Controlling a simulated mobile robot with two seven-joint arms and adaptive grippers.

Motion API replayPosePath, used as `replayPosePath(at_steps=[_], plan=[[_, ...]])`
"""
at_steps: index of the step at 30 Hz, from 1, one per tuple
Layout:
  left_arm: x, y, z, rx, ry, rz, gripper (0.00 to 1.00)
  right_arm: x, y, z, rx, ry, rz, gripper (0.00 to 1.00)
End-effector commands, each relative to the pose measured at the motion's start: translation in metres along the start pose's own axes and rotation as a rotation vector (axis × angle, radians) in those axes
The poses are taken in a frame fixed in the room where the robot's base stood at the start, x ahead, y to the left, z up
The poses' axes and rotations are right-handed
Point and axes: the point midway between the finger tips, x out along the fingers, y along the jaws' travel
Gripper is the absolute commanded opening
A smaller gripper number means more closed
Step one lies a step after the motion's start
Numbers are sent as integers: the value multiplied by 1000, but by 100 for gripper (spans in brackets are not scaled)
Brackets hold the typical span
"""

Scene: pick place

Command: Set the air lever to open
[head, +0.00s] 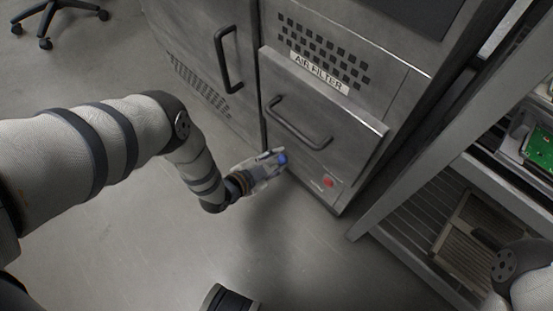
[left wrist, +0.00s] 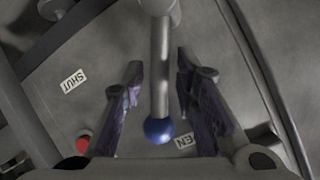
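The air lever is a grey rod (left wrist: 160,70) with a blue ball (left wrist: 158,130) at its end. In the left wrist view the ball lies beside a label (left wrist: 184,142) reading "EN", its left part hidden. A "SHUT" label (left wrist: 74,80) is further left, away from the ball. My left gripper (head: 272,165) is at the lower front of the grey cabinet, with the blue ball (head: 282,158) at its tips. Its fingers (left wrist: 163,108) are open on either side of the rod, with gaps visible. My right gripper is out of view.
The cabinet has an "AIR FILTER" label (head: 319,73), a drawer handle (head: 300,124) and a door handle (head: 226,58). A red button (head: 328,182) is right of the lever. A metal rack (head: 440,190) stands at the right. The floor at left is mostly clear.

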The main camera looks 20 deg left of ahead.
Motion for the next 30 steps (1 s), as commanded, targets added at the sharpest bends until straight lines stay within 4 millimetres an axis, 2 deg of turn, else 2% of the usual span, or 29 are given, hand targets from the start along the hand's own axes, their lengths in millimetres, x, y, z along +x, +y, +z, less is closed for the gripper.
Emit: replayPosePath(at_steps=[8, 11, 21, 25, 30], plan=[[0, 0, 0, 2, -1, -1, 33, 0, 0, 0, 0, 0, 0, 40], [-9, 0, 1, 1, -3, 0, 33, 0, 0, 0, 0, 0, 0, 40], [-95, 0, 1, 0, -5, 1, 33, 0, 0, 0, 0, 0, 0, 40], [-114, 0, 0, 0, -2, 0, 33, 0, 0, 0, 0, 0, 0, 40], [-121, 0, 0, 1, 0, -1, 33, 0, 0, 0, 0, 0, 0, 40]])
